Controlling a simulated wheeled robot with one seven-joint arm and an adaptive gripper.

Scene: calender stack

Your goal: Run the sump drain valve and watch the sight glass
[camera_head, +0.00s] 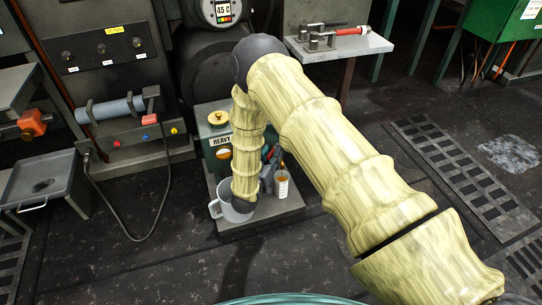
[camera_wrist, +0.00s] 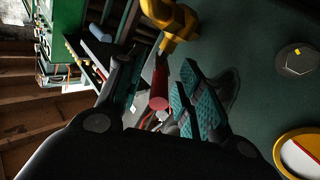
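A green tank marked "HEAVY" (camera_head: 221,140) stands on a low grey plinth, largely hidden behind my arm. A round amber sight glass (camera_head: 223,154) shows on its front; a yellow-rimmed round glass with a pale face and red line (camera_wrist: 300,155) is at the wrist view's lower right. In the wrist view, a yellow valve body (camera_wrist: 172,22) is at the top, with a red handle (camera_wrist: 159,90) below it. My gripper (camera_wrist: 160,80) is open, its teal-padded fingers on either side of the red handle. A visible gap separates the left finger from it; right-side contact is unclear.
A grey cup (camera_head: 231,209) stands on the plinth (camera_head: 262,220), partly behind my arm. A small labelled bottle with amber liquid (camera_head: 282,184) is beside my gripper. A hex bolt (camera_wrist: 295,58) is on the green wall. Floor around the plinth is mostly clear; a cable lies left.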

